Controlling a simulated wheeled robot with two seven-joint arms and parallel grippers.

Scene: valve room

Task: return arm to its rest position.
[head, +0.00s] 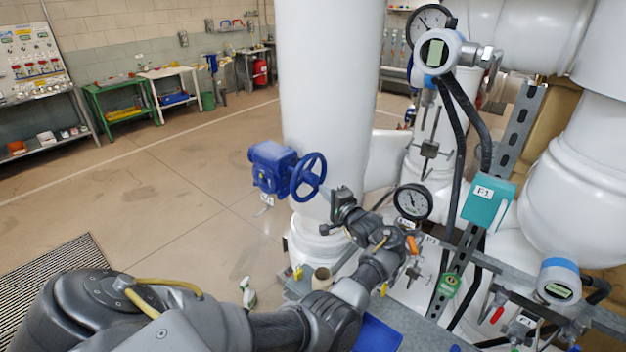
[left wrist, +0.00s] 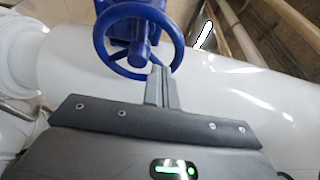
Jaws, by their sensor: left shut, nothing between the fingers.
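My left arm reaches in from the lower left of the head view. Its gripper (head: 343,204) is shut and empty, beside the white column (head: 328,110). The blue handwheel valve (head: 307,177) is on the column, up and left of the gripper in the head view. In the left wrist view the closed fingers (left wrist: 160,88) point towards the blue handwheel (left wrist: 138,40), and their tips overlap its lower rim in the picture. I cannot tell whether they touch it. My right gripper is not in view.
White pipes with a dial gauge (head: 412,202) and a teal box (head: 488,203) crowd the right. A spray bottle (head: 248,293) and a blue tray (head: 378,334) are low in the middle. Green (head: 122,102) and white benches line the back left. Open floor lies left of the column.

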